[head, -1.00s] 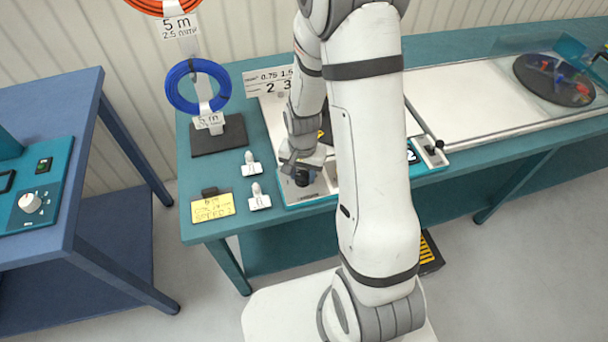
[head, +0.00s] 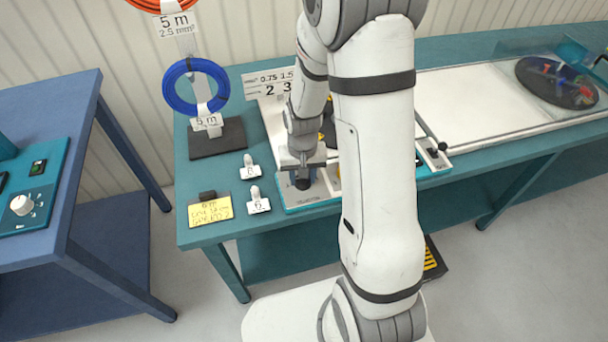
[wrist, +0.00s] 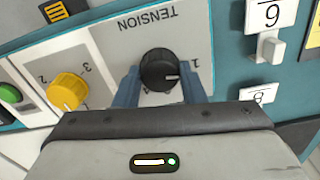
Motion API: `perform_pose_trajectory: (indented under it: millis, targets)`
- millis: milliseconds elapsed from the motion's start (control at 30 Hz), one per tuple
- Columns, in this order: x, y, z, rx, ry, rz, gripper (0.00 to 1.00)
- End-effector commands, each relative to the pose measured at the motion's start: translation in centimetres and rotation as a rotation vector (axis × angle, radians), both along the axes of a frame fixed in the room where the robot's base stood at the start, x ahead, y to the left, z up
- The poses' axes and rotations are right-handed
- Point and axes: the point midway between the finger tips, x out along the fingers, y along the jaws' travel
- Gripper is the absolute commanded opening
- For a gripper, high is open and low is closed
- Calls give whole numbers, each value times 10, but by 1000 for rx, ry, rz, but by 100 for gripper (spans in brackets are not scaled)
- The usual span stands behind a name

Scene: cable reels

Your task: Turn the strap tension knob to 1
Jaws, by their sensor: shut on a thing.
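The strap tension knob (wrist: 159,70) is round and black, under the upside-down word TENSION on a pale panel (wrist: 205,20). Its white pointer line points to the right, roughly toward the printed 1 in the wrist view. My gripper (wrist: 160,90) has its two blue fingers on either side of the knob and is shut on it. In the head view my gripper (head: 302,177) is low over the front left of the machine, and the knob (head: 302,184) shows as a dark shape under it.
A yellow knob (wrist: 67,90) with numbers and a green button (wrist: 9,94) sit left of the tension knob in the wrist view.

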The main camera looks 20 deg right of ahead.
Motion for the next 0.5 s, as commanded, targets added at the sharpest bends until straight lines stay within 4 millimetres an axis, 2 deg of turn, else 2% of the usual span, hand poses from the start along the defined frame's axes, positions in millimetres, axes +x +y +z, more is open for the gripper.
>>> perform_pose_trajectory:
  millis: [167,200,433,500]
  targets:
    - [-2,0,-1,0,6,1,14]
    - [-2,0,-1,0,6,1,38]
    - [-1,0,-1,0,4,1,56]
    - [-1,0,-1,-1,3,0,59]
